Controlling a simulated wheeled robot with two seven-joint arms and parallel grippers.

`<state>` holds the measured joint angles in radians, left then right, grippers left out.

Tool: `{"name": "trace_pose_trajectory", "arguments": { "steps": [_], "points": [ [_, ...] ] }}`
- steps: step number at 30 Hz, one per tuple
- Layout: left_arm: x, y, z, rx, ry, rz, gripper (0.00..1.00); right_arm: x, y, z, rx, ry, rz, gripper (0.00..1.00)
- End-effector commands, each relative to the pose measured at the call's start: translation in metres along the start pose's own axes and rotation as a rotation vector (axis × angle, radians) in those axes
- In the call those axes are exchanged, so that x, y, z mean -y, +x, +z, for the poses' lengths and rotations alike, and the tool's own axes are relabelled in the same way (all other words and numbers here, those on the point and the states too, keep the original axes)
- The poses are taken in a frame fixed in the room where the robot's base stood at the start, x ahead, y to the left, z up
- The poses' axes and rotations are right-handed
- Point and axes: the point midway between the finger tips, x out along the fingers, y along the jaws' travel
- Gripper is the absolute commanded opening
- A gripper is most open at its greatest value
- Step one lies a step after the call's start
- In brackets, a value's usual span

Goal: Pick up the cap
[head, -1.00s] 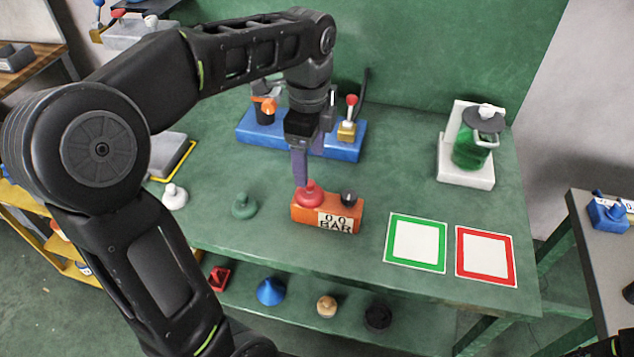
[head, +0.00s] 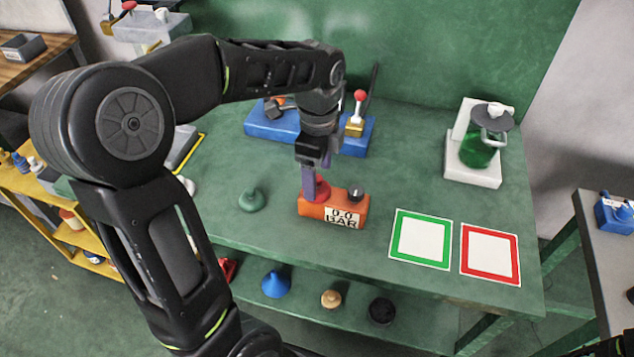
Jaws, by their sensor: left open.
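A red cap-like piece (head: 322,191) sits on the left part of an orange block (head: 333,212) marked "0.0 BAR". My left gripper (head: 315,188) points down over it, with its purple fingers at the red piece, one in front of it. The fingers are open, and partly hide the red piece; I cannot tell if they touch it. A green knobbed piece (head: 251,200) stands on the bench to the left of the block.
Green-framed (head: 421,265) and red-framed (head: 490,281) squares lie to the right. A blue base (head: 271,127) with fittings stands behind my gripper. A green vessel (head: 477,152) stands on a white base at back right. A blue cone (head: 275,284) and other small pieces sit on the lower shelf.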

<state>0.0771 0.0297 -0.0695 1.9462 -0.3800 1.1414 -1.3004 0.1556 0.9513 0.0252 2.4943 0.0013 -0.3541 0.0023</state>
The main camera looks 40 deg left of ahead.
Motion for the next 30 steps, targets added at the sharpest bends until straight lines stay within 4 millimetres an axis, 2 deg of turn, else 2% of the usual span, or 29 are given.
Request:
{"name": "trace_pose_trajectory", "arguments": {
  "steps": [3,6,23,30],
  "points": [
    [-0.001,0.016,0.0,0.0,0.0,0.003,0.72,0.001,-0.002,0.0,0.001,0.001,0.001,0.76],
    [0.0,0.021,0.0,-0.001,-0.001,0.001,0.72,0.001,-0.002,0.0,0.001,0.001,0.001,0.76],
    [0.0,0.021,0.0,0.0,-0.001,0.0,0.72,0.001,-0.002,0.0,0.001,0.001,0.001,0.76],
    [0.0,0.021,0.0,0.0,0.0,0.0,0.54,0.001,-0.002,0.0,0.001,0.001,0.001,0.76]
  ]
}}
